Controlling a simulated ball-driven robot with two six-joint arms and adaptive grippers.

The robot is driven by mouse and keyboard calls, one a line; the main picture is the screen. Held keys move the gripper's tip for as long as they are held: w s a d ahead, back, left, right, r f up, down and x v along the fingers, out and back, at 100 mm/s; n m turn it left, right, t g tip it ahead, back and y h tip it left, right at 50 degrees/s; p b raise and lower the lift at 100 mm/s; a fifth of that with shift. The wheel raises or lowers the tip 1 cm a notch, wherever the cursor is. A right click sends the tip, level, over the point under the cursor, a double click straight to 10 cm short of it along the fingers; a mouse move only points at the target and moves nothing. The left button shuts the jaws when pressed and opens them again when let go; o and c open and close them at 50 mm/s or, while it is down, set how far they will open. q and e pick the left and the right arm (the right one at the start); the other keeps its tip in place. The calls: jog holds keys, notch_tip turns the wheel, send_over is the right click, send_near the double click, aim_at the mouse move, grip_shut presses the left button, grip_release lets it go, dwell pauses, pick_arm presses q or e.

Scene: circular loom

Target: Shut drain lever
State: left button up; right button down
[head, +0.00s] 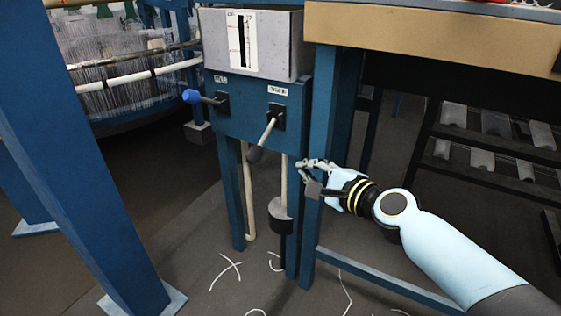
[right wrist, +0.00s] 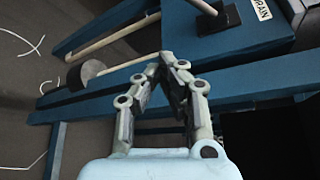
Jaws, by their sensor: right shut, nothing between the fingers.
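The drain lever (head: 268,132) is a pale rod with a dark grip, on a black mount beside a white label on the blue panel. It slants down and left. In the right wrist view, the DRAIN label (right wrist: 262,10) and the lever's black mount (right wrist: 218,19) show at the top; the lever's grip is out of frame. My right gripper (head: 304,174) is shut and empty, below and right of the lever grip, apart from it. Its fingertips (right wrist: 168,60) come together in the right wrist view. My left gripper is not in view.
A second lever with a blue knob (head: 191,96) sits left on the panel (head: 244,117). A grey gauge box (head: 282,45) stands above. Two rods hang below; one ends in a cylinder (head: 281,216). A blue post (head: 327,120) stands close to my right gripper.

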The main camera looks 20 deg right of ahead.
aim_at(262, 140)
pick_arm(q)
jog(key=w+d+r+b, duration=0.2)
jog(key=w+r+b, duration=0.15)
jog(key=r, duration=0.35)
pick_arm(e)
jog(key=x, duration=1)
pick_arm(q)
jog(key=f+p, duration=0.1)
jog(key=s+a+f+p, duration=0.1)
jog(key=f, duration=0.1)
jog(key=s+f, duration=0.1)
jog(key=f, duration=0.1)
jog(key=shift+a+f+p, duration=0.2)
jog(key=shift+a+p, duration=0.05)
jog(key=shift+p, duration=0.15)
pick_arm(e)
jog(key=a, duration=0.1)
jog(key=s+a+r, duration=0.1)
jog(key=s+a, duration=0.1)
jog(key=shift+r, duration=0.35)
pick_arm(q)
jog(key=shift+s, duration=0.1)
pick_arm(e)
jog(key=shift+a, duration=0.1)
